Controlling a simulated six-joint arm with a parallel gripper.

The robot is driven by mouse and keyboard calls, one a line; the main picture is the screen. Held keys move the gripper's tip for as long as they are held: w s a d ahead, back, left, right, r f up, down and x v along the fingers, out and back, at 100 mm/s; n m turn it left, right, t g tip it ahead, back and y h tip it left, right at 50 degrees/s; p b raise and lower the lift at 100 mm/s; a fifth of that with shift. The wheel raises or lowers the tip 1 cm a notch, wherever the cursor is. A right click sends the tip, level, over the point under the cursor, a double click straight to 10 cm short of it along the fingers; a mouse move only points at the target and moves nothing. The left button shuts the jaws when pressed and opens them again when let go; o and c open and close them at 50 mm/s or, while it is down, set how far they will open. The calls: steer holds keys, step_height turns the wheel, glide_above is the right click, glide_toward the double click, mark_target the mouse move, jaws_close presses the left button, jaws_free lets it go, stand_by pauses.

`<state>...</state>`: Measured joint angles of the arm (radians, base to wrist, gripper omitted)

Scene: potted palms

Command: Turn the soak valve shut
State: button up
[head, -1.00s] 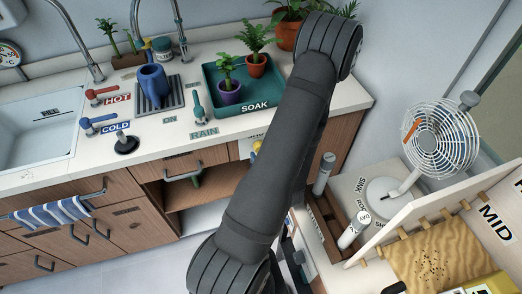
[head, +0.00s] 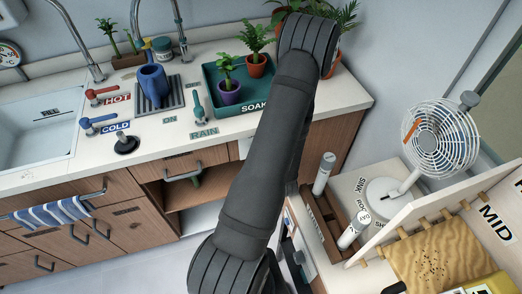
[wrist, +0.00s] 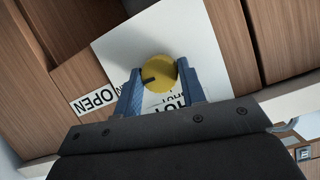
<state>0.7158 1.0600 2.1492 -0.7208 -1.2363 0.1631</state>
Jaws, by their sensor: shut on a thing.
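The soak valve is a round yellow knob (wrist: 160,68) on a white plate (wrist: 138,42) in the wrist view. A short dark mark on the knob points left, towards the side with the OPEN label (wrist: 96,98). An upside-down SHUT label shows below the knob, partly covered by my gripper. My gripper (wrist: 159,72) has its blue fingers on either side of the knob, shut on it. In the head view my arm hides the gripper and the knob. A teal SOAK tray (head: 209,92) stands on the counter with two potted palms in it.
The white plate is set in a wooden cabinet front (wrist: 228,45). On the counter are a blue watering can (head: 152,84), red and blue tap levers, and a teal RAIN lever (head: 198,106). A white fan (head: 441,138) stands at the right.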

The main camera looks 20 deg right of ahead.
steer(key=shift+a+f+n+t+h, duration=0.1)
steer(key=shift+n+t+h, duration=0.35)
steer(key=shift+n+h, duration=1.25)
steer(key=shift+a+f+n+t+h, duration=0.1)
steer(key=shift+n+t+h, duration=0.45)
steer(key=shift+n, duration=2.15)
steer(key=shift+f+n+t+h, duration=0.1)
steer(key=shift+n+t+h, duration=0.3)
steer(key=shift+n+h, duration=1.3)
steer(key=shift+n+y, duration=0.55)
steer(key=shift+n, duration=0.15)
steer(key=o, duration=1)
